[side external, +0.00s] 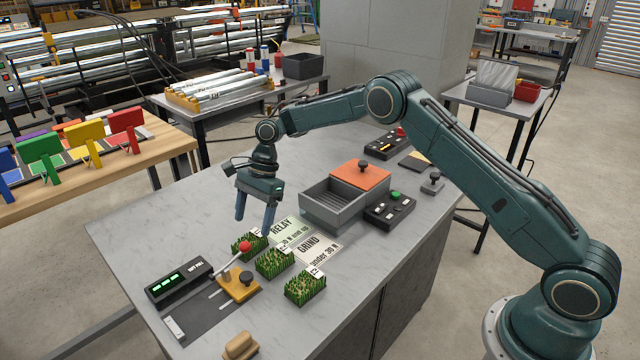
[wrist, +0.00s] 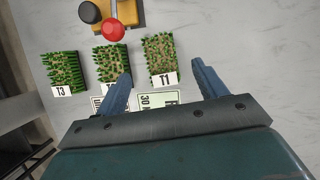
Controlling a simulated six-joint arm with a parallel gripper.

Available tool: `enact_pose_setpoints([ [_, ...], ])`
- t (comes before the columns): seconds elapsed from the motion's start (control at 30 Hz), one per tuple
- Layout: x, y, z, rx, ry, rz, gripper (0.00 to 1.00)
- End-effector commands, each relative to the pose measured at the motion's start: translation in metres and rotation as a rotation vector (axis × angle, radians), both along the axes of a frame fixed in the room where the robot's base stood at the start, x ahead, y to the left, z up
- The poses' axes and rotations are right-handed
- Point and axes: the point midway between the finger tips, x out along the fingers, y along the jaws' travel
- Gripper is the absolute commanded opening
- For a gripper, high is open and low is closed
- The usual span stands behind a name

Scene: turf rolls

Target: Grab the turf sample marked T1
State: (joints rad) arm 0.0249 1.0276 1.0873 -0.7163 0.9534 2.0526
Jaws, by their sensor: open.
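The turf sample marked T1 (side external: 249,244) is a small green grassy block with a white label, at the far end of a row of three on the grey table. In the wrist view T1 (wrist: 160,52) is the rightmost block, ahead of the space between my fingers. My gripper (side external: 254,220) is open and empty, pointing down above the table near T1, apart from it. The wrist view shows both fingers of my gripper (wrist: 160,74) spread wide. The second turf sample (wrist: 113,62) is beside T1, its label partly hidden by my left finger. T3 (wrist: 65,70) is leftmost.
A yellow block with a red-knobbed lever (side external: 239,285) stands close to the turf row. Printed cards (side external: 318,249) lie by the row. A grey box (side external: 333,215) with an orange lid (side external: 361,176) stands behind.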

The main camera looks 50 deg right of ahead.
Motion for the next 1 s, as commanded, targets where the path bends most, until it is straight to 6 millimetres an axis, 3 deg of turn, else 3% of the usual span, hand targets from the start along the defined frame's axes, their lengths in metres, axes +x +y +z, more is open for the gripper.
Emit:
enact_pose_setpoints([
  [0.43,-0.001,0.005,-0.012,0.000,0.001,0.000,0.71],
  [0.8,-0.001,0.019,-0.048,0.000,0.001,0.000,0.71],
  [1.0,-0.002,0.022,-0.055,-0.002,-0.001,0.000,0.71],
])
